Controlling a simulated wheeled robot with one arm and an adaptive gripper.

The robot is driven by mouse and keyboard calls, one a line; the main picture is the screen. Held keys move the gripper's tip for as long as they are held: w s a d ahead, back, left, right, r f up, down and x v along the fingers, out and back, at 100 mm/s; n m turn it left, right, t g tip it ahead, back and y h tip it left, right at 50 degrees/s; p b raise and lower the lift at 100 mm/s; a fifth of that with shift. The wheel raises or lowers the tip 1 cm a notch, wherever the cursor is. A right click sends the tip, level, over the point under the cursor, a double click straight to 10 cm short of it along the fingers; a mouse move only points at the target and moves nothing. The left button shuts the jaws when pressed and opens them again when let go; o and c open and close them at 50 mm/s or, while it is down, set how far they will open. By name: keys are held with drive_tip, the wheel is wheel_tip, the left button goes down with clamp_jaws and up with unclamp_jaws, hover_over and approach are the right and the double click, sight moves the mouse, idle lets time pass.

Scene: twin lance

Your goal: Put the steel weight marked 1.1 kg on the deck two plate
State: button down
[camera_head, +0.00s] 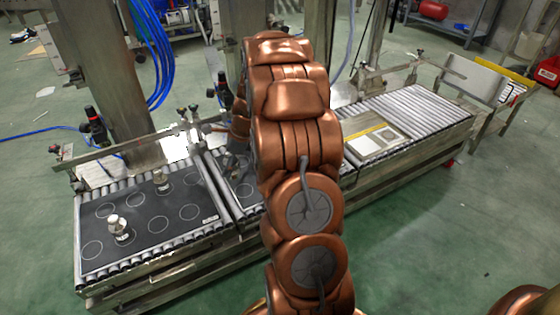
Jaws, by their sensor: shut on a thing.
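My gripper (236,152) shows only in part, behind the left side of my copper arm, low over the middle of the roller bench. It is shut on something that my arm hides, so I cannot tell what. A dark mat with white ring outlines (97,262) lies on the left rollers. A shiny steel weight (120,228) stands on its front left part. A second dark mat (246,192) lies under my gripper, mostly hidden by my arm. I cannot tell which surface is deck two.
A pale board with a yellow strip and square patches (372,142) lies right of my arm. Bare rollers (425,110) continue to its right. Metal posts (110,60), side rails and dark upright fittings (95,125) stand along the back. Green floor is clear in front.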

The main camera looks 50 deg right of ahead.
drive_tip(key=s+d+f+m+t+h, duration=0.1)
drive_tip(key=s+f+m, duration=0.15)
drive_tip(key=s, duration=0.25)
drive_tip(key=s+d+f+m+h+p, duration=0.1)
drive_tip(key=s+d+m, duration=0.1)
drive_tip(key=s+m, duration=0.25)
drive_tip(key=s+d+f+m+t+h, duration=0.1)
drive_tip(key=s+f+m, duration=0.1)
drive_tip(key=s, duration=0.4)
drive_tip(key=w+d+b, duration=0.1)
drive_tip(key=w+d, duration=0.2)
drive_tip(key=w, duration=0.1)
drive_tip(key=w+d+f+b, duration=0.1)
drive_tip(key=w+d, duration=0.2)
drive_tip(key=w, duration=0.1)
drive_tip(key=w+d+b, duration=0.1)
drive_tip(key=w+d, duration=0.3)
drive_tip(key=shift+w+f+b, duration=0.25)
drive_tip(key=shift+f+b, duration=0.05)
drive_tip(key=shift+b, duration=0.05)
drive_tip(key=shift+d+f+b, duration=0.1)
drive_tip(key=shift+f+b, duration=0.95)
drive_tip(key=shift+f, duration=0.7)
drive_tip(key=shift+c, duration=2.1)
unclamp_jaws()
drive_tip(key=shift+f, duration=0.1)
